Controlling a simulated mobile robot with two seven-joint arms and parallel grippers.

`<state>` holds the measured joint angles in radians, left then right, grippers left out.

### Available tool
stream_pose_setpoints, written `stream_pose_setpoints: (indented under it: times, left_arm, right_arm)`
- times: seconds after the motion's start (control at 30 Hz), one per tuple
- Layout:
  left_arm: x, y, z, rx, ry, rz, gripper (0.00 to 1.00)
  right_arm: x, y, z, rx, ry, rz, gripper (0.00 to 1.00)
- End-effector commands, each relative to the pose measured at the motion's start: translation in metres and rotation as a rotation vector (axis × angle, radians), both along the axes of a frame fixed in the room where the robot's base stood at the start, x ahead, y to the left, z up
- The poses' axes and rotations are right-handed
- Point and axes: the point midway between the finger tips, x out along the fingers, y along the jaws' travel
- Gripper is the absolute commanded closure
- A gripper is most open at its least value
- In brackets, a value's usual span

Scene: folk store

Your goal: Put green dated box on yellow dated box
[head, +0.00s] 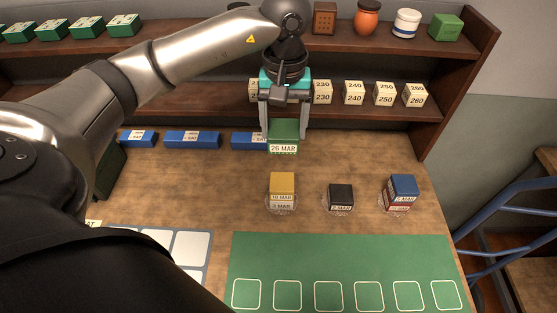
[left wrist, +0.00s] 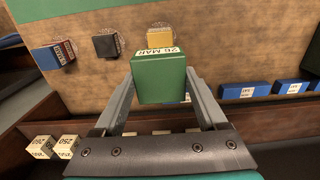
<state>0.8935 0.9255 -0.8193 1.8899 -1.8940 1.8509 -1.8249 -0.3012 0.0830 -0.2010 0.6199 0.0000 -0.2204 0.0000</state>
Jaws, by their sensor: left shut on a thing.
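The green dated box (head: 284,131), labelled 26 MAR, is held between the fingers of my left gripper (head: 283,120). It also shows large in the left wrist view (left wrist: 158,80), with my left gripper (left wrist: 160,95) shut on it. The box hangs above the table, behind the yellow dated box. The yellow dated box (head: 282,184) has a 10 MAR label and sits on a box labelled 3 MAR (head: 282,206). In the left wrist view the yellow box (left wrist: 160,38) shows just beyond the green one, apart from it. My right gripper is not in view.
A black dated box (head: 340,194) and a blue box (head: 403,185) on a red one stand to the right. Blue blocks (head: 192,139) line the back left. Shelves (head: 350,113) with numbered cubes (head: 384,94) rise behind. A green mat (head: 340,262) lies in front.

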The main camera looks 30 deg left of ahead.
Motion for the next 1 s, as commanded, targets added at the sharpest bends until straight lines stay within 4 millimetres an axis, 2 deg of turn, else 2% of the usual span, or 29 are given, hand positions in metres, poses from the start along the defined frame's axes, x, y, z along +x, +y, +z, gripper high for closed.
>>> stream_pose_setpoints:
  times: [0.03, 0.1, 0.3, 0.57, 0.8, 1.0]
  left_arm:
    - [-0.001, 0.0, -0.016, 0.0, 0.007, 0.001, 0.85]
    - [-0.001, 0.0, -0.034, 0.0, 0.006, 0.002, 0.85]
    - [-0.001, 0.0, -0.077, 0.0, 0.002, 0.001, 0.85]
    - [0.0, 0.0, -0.098, -0.001, 0.001, 0.002, 0.85]
    - [-0.001, 0.0, -0.132, 0.0, 0.002, 0.002, 0.85]
    - [0.0, 0.0, -0.135, 0.0, -0.002, 0.0, 0.85]
  right_arm:
    - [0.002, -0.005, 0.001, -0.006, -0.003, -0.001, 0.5]
    - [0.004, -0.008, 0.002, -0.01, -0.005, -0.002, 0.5]
    - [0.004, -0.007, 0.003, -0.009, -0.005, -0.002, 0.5]
    - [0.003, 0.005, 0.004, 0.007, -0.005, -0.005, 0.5]
    - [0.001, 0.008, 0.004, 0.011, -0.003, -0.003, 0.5]
    - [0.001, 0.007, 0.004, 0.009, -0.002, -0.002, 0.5]
